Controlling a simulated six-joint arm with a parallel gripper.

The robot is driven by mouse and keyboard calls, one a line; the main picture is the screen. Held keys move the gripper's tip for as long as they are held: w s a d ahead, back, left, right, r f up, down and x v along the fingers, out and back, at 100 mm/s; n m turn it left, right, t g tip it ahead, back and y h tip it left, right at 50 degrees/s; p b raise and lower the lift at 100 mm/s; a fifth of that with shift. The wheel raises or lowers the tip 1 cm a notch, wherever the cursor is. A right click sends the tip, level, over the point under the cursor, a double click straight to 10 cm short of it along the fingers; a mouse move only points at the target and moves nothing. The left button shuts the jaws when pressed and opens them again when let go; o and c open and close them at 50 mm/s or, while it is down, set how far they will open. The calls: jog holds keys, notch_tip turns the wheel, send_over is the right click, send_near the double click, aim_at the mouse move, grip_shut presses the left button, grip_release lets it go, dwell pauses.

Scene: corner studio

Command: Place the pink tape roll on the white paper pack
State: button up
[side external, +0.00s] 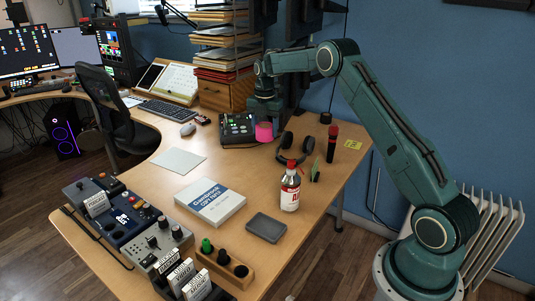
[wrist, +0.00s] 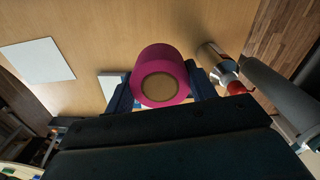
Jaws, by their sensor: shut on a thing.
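The pink tape roll (wrist: 160,76) is held between the two fingers of my gripper (wrist: 160,95) in the wrist view. In the side external view the pink roll (side external: 264,131) shows just below my gripper (side external: 264,118), at the back of the desk beside a dark device. I cannot tell there whether it touches the desk. The white paper pack (side external: 210,202) lies flat on the desk nearer the camera, with blue print on top and nothing on it. In the wrist view part of a white block, likely the pack (wrist: 111,86), shows behind the roll, mostly hidden.
A bottle with a red cap (side external: 290,187) stands right of the pack, with a grey tray (side external: 266,227) in front. A pale sheet (side external: 178,162) lies left. Control boxes (side external: 125,215) line the front left edge.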

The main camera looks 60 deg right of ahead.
notch_tip(320, 180, up, 3)
jog(key=n, duration=0.1)
send_over(222, 203)
jog(key=shift+a+f, duration=0.1)
jog(key=shift+f, duration=9.95)
jog(key=shift+s+f, duration=0.1)
jog(key=shift+f, duration=0.05)
jog(key=o, duration=1)
jog(key=shift+r, duration=6.15)
jog(key=shift+r, duration=0.1)
